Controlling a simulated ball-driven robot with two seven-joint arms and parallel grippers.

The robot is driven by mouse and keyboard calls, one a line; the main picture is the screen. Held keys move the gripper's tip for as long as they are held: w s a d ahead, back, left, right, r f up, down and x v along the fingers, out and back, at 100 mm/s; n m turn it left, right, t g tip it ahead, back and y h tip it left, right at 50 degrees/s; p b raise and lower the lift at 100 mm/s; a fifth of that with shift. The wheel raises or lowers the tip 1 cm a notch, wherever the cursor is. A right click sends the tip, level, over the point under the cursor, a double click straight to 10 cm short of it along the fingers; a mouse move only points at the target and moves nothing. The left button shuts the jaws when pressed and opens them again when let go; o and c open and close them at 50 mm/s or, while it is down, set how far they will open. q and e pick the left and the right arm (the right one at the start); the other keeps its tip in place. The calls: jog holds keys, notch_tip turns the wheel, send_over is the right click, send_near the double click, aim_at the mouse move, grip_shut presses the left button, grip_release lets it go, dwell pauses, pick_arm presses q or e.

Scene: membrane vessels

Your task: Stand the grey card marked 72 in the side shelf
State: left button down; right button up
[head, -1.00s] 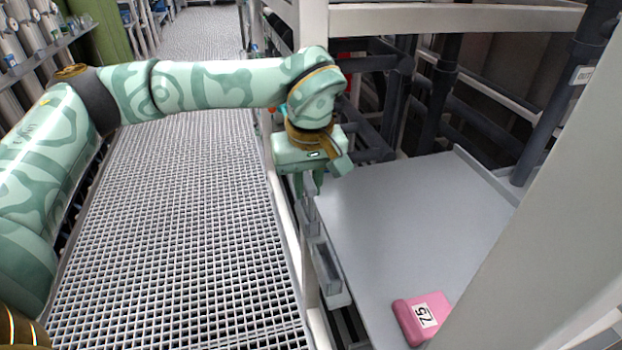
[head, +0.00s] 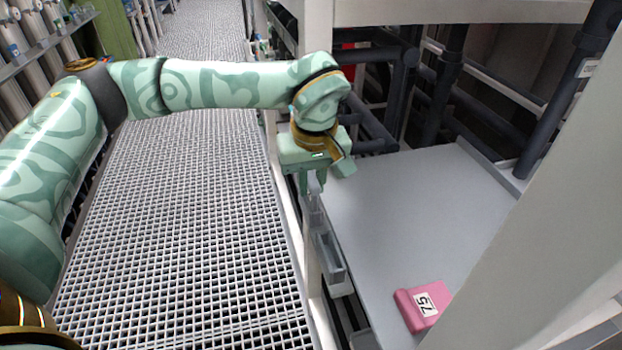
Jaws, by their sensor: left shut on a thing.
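My left gripper (head: 313,188) hangs over the near left edge of the grey deck, fingers pointing down. It is shut on a thin grey piece, seen nearly edge-on between the fingers, which looks like the grey card (head: 314,184). No number can be read on it. The side shelf (head: 341,289) looks to be the narrow grey trough along the deck's left side, just below and in front of the gripper. Whether the card's lower edge touches the trough cannot be told. My right gripper is not in view.
A pink block marked 75 (head: 422,305) lies on the grey deck (head: 400,220), which is otherwise bare. A pale upright post (head: 540,240) stands at the right. Dark pipes (head: 440,95) run behind the deck. Floor grating (head: 180,220) lies to the left.

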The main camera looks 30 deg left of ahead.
pick_arm(q)
jog(key=shift+f, duration=0.15)
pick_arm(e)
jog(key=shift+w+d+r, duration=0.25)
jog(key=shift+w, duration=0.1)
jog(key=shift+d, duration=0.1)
pick_arm(q)
jog(key=c, duration=1.3)
grip_release()
jog(key=shift+o, duration=0.2)
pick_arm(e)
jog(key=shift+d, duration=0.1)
pick_arm(q)
jog(key=r+p, duration=0.1)
jog(key=r, duration=0.1)
jog(key=r+p, duration=0.2)
jog(key=r, duration=0.1)
jog(key=shift+s+d+r, duration=0.2)
jog(key=shift+r, duration=0.1)
notch_tip(320, 180, up, 10)
jog(key=d+p, duration=0.1)
jog(key=p, duration=0.4)
jog(key=shift+s+r, duration=0.25)
jog(key=shift+s, duration=0.2)
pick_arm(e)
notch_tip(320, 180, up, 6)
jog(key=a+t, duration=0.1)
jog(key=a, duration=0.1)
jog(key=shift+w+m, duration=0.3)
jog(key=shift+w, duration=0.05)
